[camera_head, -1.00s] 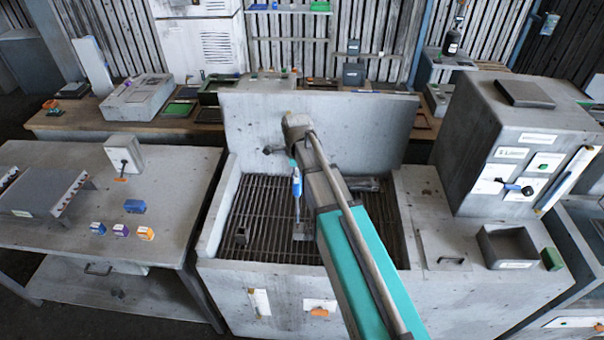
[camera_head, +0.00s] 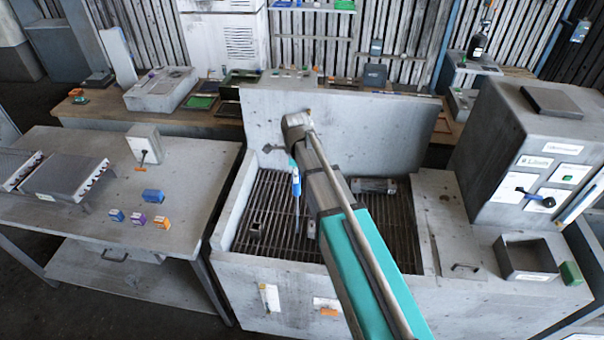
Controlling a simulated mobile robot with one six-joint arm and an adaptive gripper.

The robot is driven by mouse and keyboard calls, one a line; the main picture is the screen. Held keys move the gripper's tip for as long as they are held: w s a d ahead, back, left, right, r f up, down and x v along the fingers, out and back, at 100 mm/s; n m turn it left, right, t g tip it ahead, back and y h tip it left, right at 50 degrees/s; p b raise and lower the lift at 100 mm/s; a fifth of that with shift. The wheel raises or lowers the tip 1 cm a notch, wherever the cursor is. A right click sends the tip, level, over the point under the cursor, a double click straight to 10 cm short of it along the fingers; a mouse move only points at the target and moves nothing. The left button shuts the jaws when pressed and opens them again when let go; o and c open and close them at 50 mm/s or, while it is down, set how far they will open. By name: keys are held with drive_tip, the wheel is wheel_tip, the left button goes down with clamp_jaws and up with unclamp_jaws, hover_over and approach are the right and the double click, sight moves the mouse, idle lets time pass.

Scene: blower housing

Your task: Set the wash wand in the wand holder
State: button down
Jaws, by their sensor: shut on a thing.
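The wash wand (camera_head: 296,184) is blue with a thin grey shaft. It hangs nearly upright over the grated basin, at the left edge of my arm. My gripper (camera_head: 293,165) is mostly hidden by the arm and is shut on the wand near its top. The wand's lower end is near the grating; I cannot tell whether it touches. Small dark fittings stand on the grating (camera_head: 278,205), one on the left (camera_head: 256,230) and one partly behind my arm (camera_head: 311,228). I cannot tell which is the wand holder.
The basin has a tall back panel (camera_head: 370,130) and a left side wall (camera_head: 229,205). A grey fitting (camera_head: 374,186) lies at the basin's back right. A side table (camera_head: 100,215) with small boxes is left; a control cabinet (camera_head: 525,130) and open tray (camera_head: 525,270) are right.

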drive_tip(key=a, duration=1.5)
drive_tip(key=shift+s+a, duration=0.4)
idle(1.0)
wheel_tip(320, 180, down, 8)
drive_tip(key=b, duration=0.8)
idle(3.9)
